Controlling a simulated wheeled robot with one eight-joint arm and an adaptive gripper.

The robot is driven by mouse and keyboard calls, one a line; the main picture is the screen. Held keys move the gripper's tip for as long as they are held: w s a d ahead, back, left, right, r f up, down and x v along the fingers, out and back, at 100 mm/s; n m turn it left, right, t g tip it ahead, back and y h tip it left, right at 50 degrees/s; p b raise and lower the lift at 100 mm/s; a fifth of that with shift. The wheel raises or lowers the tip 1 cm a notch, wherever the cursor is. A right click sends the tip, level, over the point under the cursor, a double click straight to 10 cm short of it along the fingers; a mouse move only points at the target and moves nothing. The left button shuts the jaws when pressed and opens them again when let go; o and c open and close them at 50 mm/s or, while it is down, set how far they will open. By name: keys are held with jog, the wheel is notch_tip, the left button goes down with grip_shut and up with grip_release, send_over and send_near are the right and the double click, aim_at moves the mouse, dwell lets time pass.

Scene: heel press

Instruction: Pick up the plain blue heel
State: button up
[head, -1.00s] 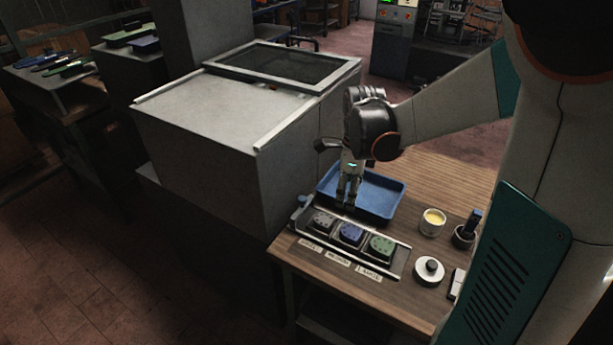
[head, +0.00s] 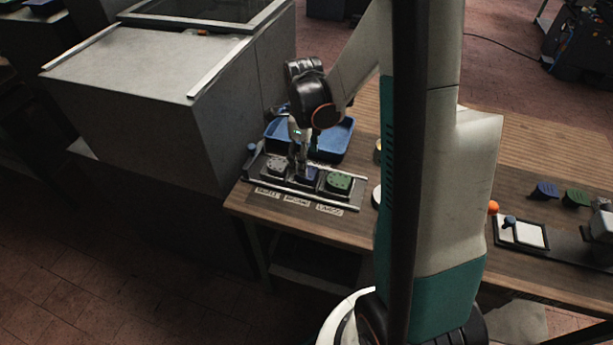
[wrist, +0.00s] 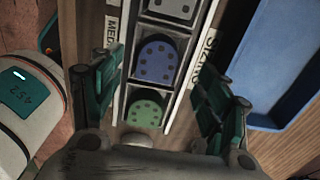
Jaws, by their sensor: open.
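A blue heel (wrist: 157,62) with dark dots sits in the middle slot of the rack, between my fingers' lines in the wrist view. In the head view this blue heel (head: 309,174) is partly hidden by my gripper (head: 301,167), which is just above it. In the wrist view my gripper (wrist: 158,95) is open and empty, one finger on each side of the rack. Another blue piece (head: 545,190) stands at the right of the table; I cannot tell whether its surface is plain.
A grey heel (head: 276,165) and a dotted green heel (head: 339,182) flank the blue one in the rack. A blue tray (head: 335,147) lies behind. A large grey cabinet (head: 150,80) stands at left. A green piece (head: 577,198) and an orange ball (head: 493,207) are at right.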

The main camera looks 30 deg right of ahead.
jog(key=f+b, duration=0.1)
jog(key=f, duration=0.1)
jog(key=f+b, duration=0.1)
jog(key=f, duration=0.1)
jog(key=shift+s+d, duration=0.2)
jog(key=shift+s, duration=0.2)
jog(key=shift+f, duration=0.45)
jog(key=shift+r, duration=0.1)
jog(key=shift+c, duration=0.3)
jog(key=c, duration=1.1)
jog(key=shift+r, duration=0.1)
notch_tip(320, 180, up, 23)
jog(key=p, duration=0.9)
